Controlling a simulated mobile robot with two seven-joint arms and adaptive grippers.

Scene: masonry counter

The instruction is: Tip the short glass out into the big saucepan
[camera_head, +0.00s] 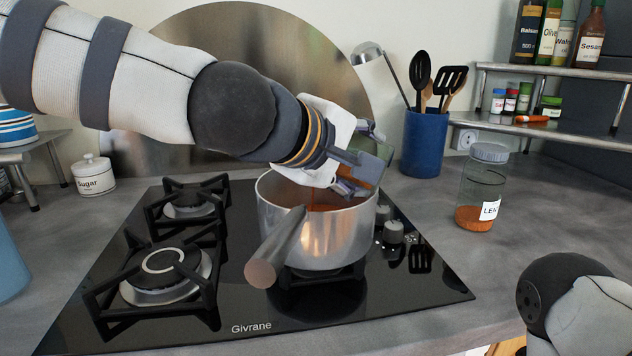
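The big saucepan (335,235) is a shiny metal pot on the hob, with its handle pointing toward me. Some orange-brown content (322,197) shows inside it. My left gripper (362,160) is above the pan's right rim. It appears shut on the short glass (384,151), a clear greenish glass that is mostly hidden by the fingers. The glass is tilted, and orange-brown content shows at its lower part. I cannot tell whether anything is flowing out. Only a part of my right arm shows at the lower right; its gripper is out of view.
A glass jar labelled LEN (480,205) stands right of the hob (290,315). A blue utensil pot (424,145) stands behind. A sugar jar (93,176) is at the left. A raised shelf (560,72) holds spices and bottles. Counter at the right is mostly clear.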

